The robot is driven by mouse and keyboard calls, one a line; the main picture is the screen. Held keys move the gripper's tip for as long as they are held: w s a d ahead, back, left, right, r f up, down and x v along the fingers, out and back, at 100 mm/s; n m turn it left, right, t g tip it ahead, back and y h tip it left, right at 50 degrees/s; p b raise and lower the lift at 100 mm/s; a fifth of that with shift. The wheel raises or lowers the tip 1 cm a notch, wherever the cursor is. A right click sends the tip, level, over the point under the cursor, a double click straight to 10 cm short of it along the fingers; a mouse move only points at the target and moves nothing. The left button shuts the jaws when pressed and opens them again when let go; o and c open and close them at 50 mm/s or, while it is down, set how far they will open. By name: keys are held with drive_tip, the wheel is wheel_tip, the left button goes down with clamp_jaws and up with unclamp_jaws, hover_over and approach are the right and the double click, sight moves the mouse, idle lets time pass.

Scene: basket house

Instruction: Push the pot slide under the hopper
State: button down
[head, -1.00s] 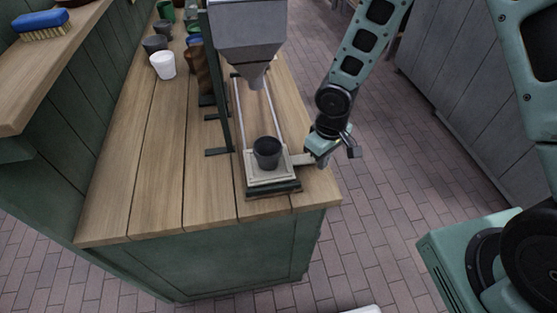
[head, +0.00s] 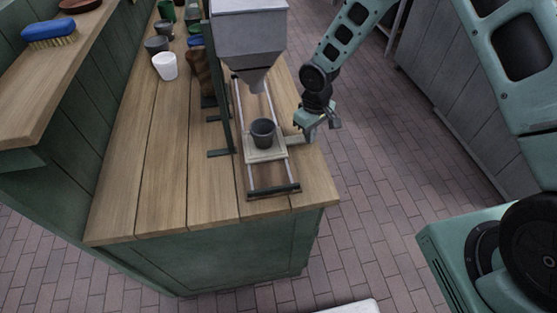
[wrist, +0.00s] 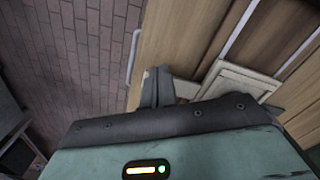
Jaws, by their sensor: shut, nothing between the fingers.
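The pot slide (head: 266,155) is a pale square tray on two metal rails, part-way along them in the head view. A dark grey pot (head: 263,133) stands upright on it. The grey hopper (head: 250,50) hangs over the rails, its spout (head: 257,84) behind and above the pot. My gripper (head: 303,136) is shut at the slide's right side, by its side tab. In the wrist view the shut fingers (wrist: 158,88) are beside the slide's pale edge (wrist: 240,82). Whether they touch it I cannot tell. The pot is not seen there.
A dark end stop (head: 273,191) closes the rails at the front. A green hopper post (head: 220,90) stands left of the rails. A white cup (head: 165,66) and other pots are on the left of the bench. A blue brush (head: 49,31) lies on the shelf.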

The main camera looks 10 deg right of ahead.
drive_tip(key=w, duration=0.8)
drive_tip(key=shift+w+b, duration=0.1)
drive_tip(key=shift+b, duration=0.3)
drive_tip(key=shift+s+r+p, duration=0.3)
drive_tip(key=shift+r+p, duration=0.25)
drive_tip(key=shift+r, duration=0.3)
drive_tip(key=shift+s+r+p, duration=0.25)
drive_tip(key=shift+r+p, duration=0.3)
drive_tip(key=shift+r, duration=0.25)
drive_tip(key=shift+s+r+p, duration=0.3)
drive_tip(key=shift+r+p, duration=0.25)
drive_tip(key=shift+r, duration=0.3)
drive_tip(key=s+d+r+m+t, duration=0.1)
drive_tip(key=s+d+r+m, duration=0.1)
drive_tip(key=s+d+r, duration=0.4)
drive_tip(key=s+d+r+m+t, duration=0.1)
drive_tip(key=s+d+r+m, duration=0.1)
drive_tip(key=s+r, duration=0.65)
drive_tip(key=s+d+r+m+t, duration=0.1)
drive_tip(key=s+d+r+m, duration=0.1)
drive_tip(key=s+d+r, duration=0.4)
drive_tip(key=s+a+f+n+g+b, duration=0.3)
drive_tip(key=s+a+n+b, duration=0.3)
drive_tip(key=s+a, duration=1)
drive_tip(key=a+f+n, duration=0.1)
drive_tip(key=a, duration=0.3)
drive_tip(key=shift+a+n+y+b, duration=0.15)
drive_tip(key=shift+n+y+b, duration=0.15)
drive_tip(key=shift+n+b, duration=0.1)
